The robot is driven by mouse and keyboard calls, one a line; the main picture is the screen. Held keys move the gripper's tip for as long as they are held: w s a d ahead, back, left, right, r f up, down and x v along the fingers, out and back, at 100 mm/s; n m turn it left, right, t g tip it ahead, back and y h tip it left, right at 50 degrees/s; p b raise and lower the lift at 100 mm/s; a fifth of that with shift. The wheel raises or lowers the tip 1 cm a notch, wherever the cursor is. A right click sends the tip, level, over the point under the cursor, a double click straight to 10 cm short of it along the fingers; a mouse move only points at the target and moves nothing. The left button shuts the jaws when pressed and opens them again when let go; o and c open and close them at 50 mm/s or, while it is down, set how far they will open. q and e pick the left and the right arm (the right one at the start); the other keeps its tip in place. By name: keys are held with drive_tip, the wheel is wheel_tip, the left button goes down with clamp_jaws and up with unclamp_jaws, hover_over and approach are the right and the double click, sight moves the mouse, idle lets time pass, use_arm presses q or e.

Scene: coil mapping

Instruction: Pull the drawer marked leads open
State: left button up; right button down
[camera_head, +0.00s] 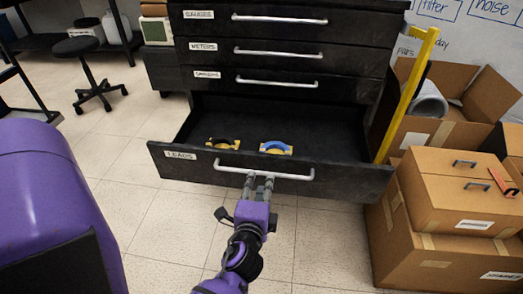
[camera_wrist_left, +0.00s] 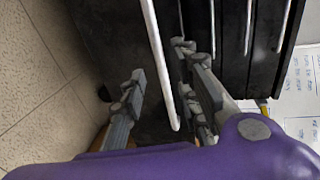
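The drawer marked LEADS (camera_head: 345,178) is the lowest drawer of the black cabinet and stands pulled well out, its inside visible. A yellow-and-black ring-shaped item (camera_head: 223,144) and a blue-and-yellow one (camera_head: 276,148) lie in it. Its silver bar handle (camera_head: 295,177) runs across the front. My left gripper (camera_head: 258,180) is at the handle's middle. In the left wrist view the fingers of my left gripper (camera_wrist_left: 160,75) are apart, one on each side of a pale bar (camera_wrist_left: 157,50), with gaps visible; contact is unclear. My right gripper is not in view.
Drawers marked GAUGES (camera_head: 355,17) and METERS (camera_head: 355,55), and another, are shut above. Cardboard boxes (camera_head: 405,235) stand close at the right, near a yellow upright (camera_head: 405,100). A black stool (camera_head: 75,46) is at the back left. Floor is clear in front.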

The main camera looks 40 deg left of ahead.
use_arm(q)
drive_tip(key=shift+v, duration=1.75)
